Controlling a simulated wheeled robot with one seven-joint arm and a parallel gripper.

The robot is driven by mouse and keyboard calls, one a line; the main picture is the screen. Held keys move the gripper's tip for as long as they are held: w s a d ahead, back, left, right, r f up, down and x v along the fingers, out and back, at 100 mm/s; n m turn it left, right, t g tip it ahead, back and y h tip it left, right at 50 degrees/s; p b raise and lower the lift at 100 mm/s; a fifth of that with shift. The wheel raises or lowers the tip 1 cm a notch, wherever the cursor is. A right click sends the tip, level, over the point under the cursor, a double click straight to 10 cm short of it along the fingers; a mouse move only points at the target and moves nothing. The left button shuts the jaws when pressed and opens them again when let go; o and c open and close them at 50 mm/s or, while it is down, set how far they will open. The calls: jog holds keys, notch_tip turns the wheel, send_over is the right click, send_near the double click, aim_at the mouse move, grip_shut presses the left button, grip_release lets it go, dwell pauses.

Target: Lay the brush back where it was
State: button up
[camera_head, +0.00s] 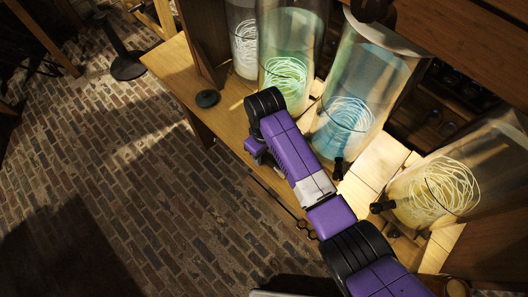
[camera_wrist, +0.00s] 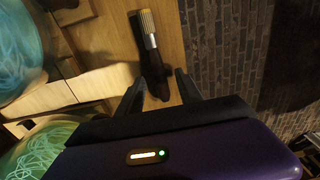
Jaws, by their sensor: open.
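The brush (camera_wrist: 150,45) shows in the wrist view, with pale bristles at the top, a metal band and a dark handle pointing toward my gripper. It appears to lie on the wooden bench (camera_wrist: 110,35). My gripper (camera_wrist: 160,83) is open, with one finger on each side of the handle's end. I cannot tell whether the fingers touch it. In the head view my gripper (camera_head: 257,152) is low over the front edge of the bench (camera_head: 180,70), and I cannot make out the brush there.
A dark round disc (camera_head: 207,98) lies left of my gripper. Brick floor (camera_head: 110,170) lies beyond the front edge.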

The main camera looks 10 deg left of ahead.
jog(key=shift+r, duration=3.95)
jog(key=w+a+r+m+t+y, duration=0.2)
jog(key=w+a+r+t+y, duration=0.35)
jog(key=w+t, duration=0.2)
jog(key=s+d+r+m+t+h, duration=0.1)
jog(key=s+d+r+m+t, duration=0.3)
jog(key=s+d, duration=0.6)
jog(key=s+d+r+m+t+h, duration=0.1)
jog(key=s+d+r+m+t, duration=0.3)
jog(key=s+d, duration=0.6)
jog(key=s+d+r+h, duration=0.1)
jog(key=s+d, duration=0.4)
jog(key=s, duration=0.5)
jog(key=s+d+r+h, duration=0.1)
jog(key=s+d, duration=0.4)
jog(key=s, duration=0.5)
jog(key=shift+s+g+h, duration=0.35)
jog(key=shift+g+h, duration=0.1)
jog(key=shift+h, duration=0.4)
